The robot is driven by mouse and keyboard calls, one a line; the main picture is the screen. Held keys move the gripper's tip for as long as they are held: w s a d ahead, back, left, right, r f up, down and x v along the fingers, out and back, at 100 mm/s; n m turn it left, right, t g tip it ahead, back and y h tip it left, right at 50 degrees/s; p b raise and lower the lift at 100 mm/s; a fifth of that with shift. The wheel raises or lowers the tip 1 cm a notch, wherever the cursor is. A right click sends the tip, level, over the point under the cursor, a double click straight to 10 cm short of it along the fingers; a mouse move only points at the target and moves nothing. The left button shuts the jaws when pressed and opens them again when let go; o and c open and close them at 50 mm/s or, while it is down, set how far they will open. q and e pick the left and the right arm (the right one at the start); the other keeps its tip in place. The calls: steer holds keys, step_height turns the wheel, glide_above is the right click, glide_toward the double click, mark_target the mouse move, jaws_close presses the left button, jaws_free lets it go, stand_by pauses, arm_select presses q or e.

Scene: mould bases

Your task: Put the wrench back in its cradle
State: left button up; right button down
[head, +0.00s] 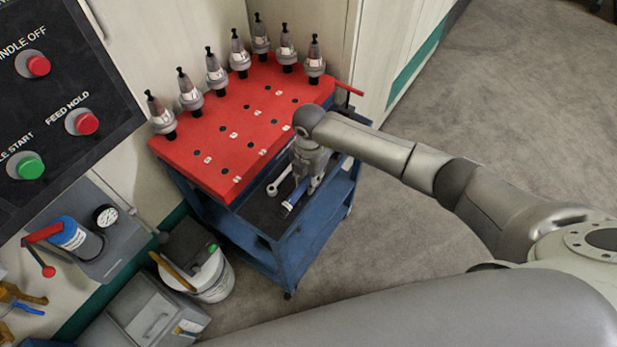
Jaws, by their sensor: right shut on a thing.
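My right gripper (305,184) reaches down over the dark lower shelf (262,214) at the front right of the blue cart. It is shut on the silver wrench (279,183), whose ring end shows to the left of the fingers. The rest of the wrench is hidden by the gripper. A narrow blue piece with a pale end (294,198) lies just below the fingers; I cannot tell if it is the cradle. Whether the wrench touches the shelf is not clear. My left gripper is not in view.
The red cart top (225,150) beside the gripper carries several tool holders (240,55) along its back edges. A machine control panel (50,90) stands at left. A white bucket (208,275) and grey box (150,312) stand lower left. The floor at right is clear.

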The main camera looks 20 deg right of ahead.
steer(key=c, duration=1.2)
jaws_free()
step_height(320, 180, up, 12)
